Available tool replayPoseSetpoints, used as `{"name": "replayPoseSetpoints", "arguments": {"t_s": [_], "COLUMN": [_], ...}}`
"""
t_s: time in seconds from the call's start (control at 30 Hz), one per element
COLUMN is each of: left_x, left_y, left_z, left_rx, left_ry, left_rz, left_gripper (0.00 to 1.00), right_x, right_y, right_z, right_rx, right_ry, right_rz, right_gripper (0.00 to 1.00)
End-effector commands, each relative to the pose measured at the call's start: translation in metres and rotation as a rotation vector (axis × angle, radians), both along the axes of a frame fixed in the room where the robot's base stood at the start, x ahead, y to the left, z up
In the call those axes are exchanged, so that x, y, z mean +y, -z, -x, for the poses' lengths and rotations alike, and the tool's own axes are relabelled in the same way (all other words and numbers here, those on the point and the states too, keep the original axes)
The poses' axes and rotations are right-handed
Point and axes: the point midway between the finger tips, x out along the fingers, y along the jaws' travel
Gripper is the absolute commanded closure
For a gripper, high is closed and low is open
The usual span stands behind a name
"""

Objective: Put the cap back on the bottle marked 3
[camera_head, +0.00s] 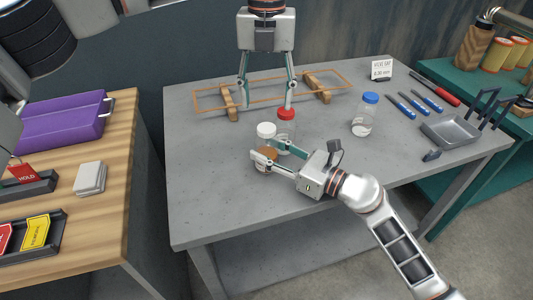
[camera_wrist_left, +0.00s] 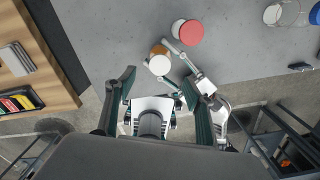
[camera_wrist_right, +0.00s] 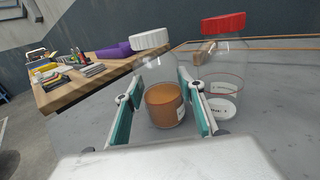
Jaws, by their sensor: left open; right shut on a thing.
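My right gripper (camera_head: 269,153) is shut on a clear bottle with brown contents (camera_wrist_right: 165,104). This bottle stands upright with a white cap (camera_head: 266,130) at its top; the cap also shows in the right wrist view (camera_wrist_right: 151,40). A clear bottle with a red cap (camera_head: 286,114) stands just behind it, with pale contents (camera_wrist_right: 222,108). A third clear bottle (camera_head: 362,124) with a blue cap (camera_head: 370,97) stands farther right. I cannot read which bottle is marked 3. My left gripper (camera_head: 267,98) is open and empty, pointing down above and behind the white and red caps.
A copper-coloured gasket frame (camera_head: 205,98) lies on wooden blocks (camera_head: 317,86) at the back of the grey table (camera_head: 215,200). Blue-handled tools (camera_head: 427,101), a metal tray (camera_head: 450,131) and a small sign (camera_head: 382,70) are at the right. The table's front left is clear.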

Motion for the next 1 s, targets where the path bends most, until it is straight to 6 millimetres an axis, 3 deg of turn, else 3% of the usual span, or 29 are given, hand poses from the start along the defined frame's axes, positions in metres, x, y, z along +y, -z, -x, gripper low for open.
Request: {"name": "replayPoseSetpoints", "arguments": {"t_s": [0.1,0.3,0.67,0.7,0.77,1.0], "left_x": [0.000,0.000,0.000,0.000,0.000,0.000], "left_y": [-0.023,-0.044,-0.049,-0.049,-0.049,-0.049], "left_z": [-0.001,0.000,0.000,0.000,0.000,0.000], "left_rx": [-0.003,0.000,0.001,0.001,0.001,0.000], "left_ry": [-0.001,-0.001,0.001,0.001,0.001,0.001], "left_rz": [0.000,0.000,0.000,0.000,0.000,0.000], "left_gripper": [0.47,0.47,0.47,0.47,0.47,0.47], "right_x": [0.000,0.000,0.000,0.000,0.000,0.000], "right_y": [0.000,0.000,0.000,0.000,0.000,0.000], "right_z": [0.000,0.000,0.000,0.000,0.000,0.000], "right_rx": [0.000,0.000,0.000,0.000,0.000,0.000], "right_ry": [0.000,0.000,0.000,0.000,0.000,0.000], "right_rz": [0.000,0.000,0.000,0.000,0.000,0.000], "right_gripper": [1.00,1.00,1.00,0.56,0.42,0.42]}}
